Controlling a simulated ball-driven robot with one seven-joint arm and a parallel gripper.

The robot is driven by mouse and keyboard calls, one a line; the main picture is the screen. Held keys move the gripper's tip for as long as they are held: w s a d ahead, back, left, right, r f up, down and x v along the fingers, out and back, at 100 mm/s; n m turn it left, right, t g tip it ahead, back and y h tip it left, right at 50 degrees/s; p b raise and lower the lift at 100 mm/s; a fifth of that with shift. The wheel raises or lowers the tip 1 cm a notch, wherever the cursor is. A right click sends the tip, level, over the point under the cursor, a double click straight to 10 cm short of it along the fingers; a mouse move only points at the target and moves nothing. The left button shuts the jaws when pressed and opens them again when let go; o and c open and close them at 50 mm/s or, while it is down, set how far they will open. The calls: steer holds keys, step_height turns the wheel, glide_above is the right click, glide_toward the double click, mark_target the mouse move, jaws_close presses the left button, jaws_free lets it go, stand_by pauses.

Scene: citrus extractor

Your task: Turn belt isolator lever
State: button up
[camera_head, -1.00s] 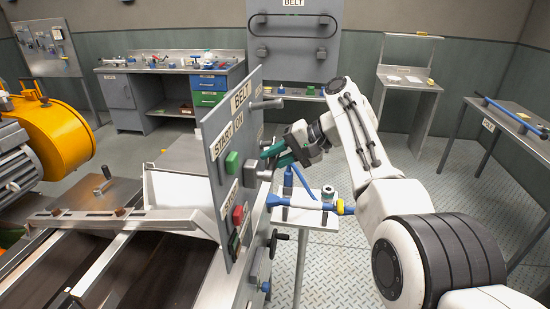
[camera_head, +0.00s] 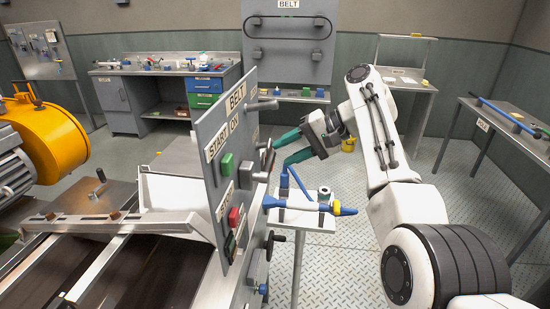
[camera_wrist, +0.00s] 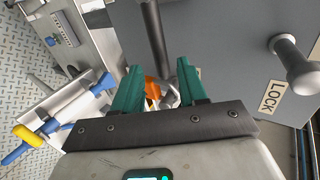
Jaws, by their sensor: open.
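The upright panel (camera_head: 216,130) carries the labels BELT, START and ON. A dark lever handle (camera_head: 267,160) stands beside a grey block (camera_head: 250,172) on the panel's right part. My gripper (camera_head: 281,154) is open, with its teal fingers pointing left at the lever and apparently just clear of it. In the wrist view my gripper (camera_wrist: 159,68) has its fingers spread, and a dark bar (camera_wrist: 154,35), apparently the lever handle, runs down to the space between them. Whether the bar lies between the fingers or beyond them is unclear.
A green button (camera_head: 227,165) and a red button (camera_head: 234,217) are on the panel. A small table (camera_head: 310,222) with a blue tool (camera_head: 300,204) stands below my gripper.

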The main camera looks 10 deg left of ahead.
steer(key=shift+b+v, duration=0.35)
steer(key=shift+v, duration=2.35)
steer(key=s+d+f+h, duration=0.1)
steer(key=s+d+f, duration=0.15)
steer(key=f, duration=0.45)
steer(key=s+d+f+t+h, duration=0.1)
steer(key=d+f, duration=0.2)
steer(key=f, duration=0.3)
steer(key=s+d+f+h, duration=0.1)
steer(key=d+f, duration=0.2)
steer(key=f, duration=0.4)
steer(key=s+d+f+m+h, duration=0.1)
steer(key=s+d+f, duration=0.3)
steer(key=s+f, duration=0.2)
steer(key=s+d+f+h, duration=0.2)
steer(key=s+d+f, duration=0.1)
steer(key=s+f, duration=0.3)
steer(key=s+d+f+h, duration=0.2)
steer(key=s+d+f, duration=0.2)
steer(key=s, duration=0.5)
steer(key=s+d+f+h, duration=0.1)
steer(key=s+d+f, duration=0.25)
steer(key=s, duration=0.55)
steer(key=s+d+h, duration=0.1)
steer(key=s+d, duration=0.1)
steer(key=s, duration=0.6)
steer(key=s+d+r+n+h, duration=0.1)
steer(key=s+d, duration=0.1)
steer(key=s, duration=0.5)
steer(key=shift+s+r, duration=0.35)
